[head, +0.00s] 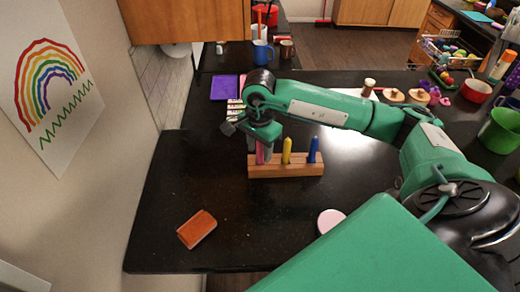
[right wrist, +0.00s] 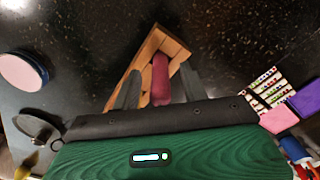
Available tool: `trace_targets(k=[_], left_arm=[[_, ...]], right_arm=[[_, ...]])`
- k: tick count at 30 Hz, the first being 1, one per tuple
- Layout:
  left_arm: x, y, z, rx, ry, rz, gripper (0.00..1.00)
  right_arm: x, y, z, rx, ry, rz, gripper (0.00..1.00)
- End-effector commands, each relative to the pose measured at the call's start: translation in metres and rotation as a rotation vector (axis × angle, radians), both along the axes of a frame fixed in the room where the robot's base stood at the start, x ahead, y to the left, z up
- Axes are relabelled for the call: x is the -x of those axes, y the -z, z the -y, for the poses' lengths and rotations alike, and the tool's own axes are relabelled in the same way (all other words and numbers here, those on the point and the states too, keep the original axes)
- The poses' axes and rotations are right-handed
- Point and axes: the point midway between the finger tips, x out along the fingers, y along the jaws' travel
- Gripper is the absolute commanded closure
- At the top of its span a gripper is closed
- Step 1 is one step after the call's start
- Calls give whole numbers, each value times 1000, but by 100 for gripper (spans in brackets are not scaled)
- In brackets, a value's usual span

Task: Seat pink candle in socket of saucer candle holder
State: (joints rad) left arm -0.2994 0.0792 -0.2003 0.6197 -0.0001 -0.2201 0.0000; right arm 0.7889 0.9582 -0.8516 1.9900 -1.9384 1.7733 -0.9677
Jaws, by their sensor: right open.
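The pink candle (head: 260,154) stands at the left end of a wooden block (head: 286,171), with a yellow candle (head: 287,150) and a blue candle (head: 313,150) to its right. My right gripper (head: 263,146) is lowered over the pink candle. In the right wrist view its open fingers (right wrist: 160,88) lie on either side of the pink candle (right wrist: 160,72). I cannot tell whether they touch it. A dark round thing with a loop (right wrist: 40,128) at the lower left there may be the saucer candle holder; I cannot make it out in the head view. My left gripper is out of view.
A pale pink disc (head: 331,220) and a reddish-brown block (head: 197,229) lie on the black counter (head: 260,240). A purple pad (head: 225,87) lies behind, with mugs beyond. The front middle is clear; my right arm covers much of the right side.

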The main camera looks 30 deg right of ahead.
Motion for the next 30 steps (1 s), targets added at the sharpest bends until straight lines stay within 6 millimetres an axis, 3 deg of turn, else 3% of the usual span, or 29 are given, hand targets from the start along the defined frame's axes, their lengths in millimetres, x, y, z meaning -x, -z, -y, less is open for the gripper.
trace_targets(k=[11, 12, 18, 19, 30], left_arm=[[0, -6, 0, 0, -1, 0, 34], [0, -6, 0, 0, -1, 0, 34], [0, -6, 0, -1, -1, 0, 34], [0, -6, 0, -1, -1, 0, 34], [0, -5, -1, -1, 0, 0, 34]], right_arm=[[0, 13, 0, 1, -1, 0, 56], [0, 13, 0, 1, -1, 0, 58], [0, 13, 0, 0, -1, 0, 97], [0, 13, 0, 0, -1, 0, 100], [0, 10, 0, 0, -1, 2, 100]])
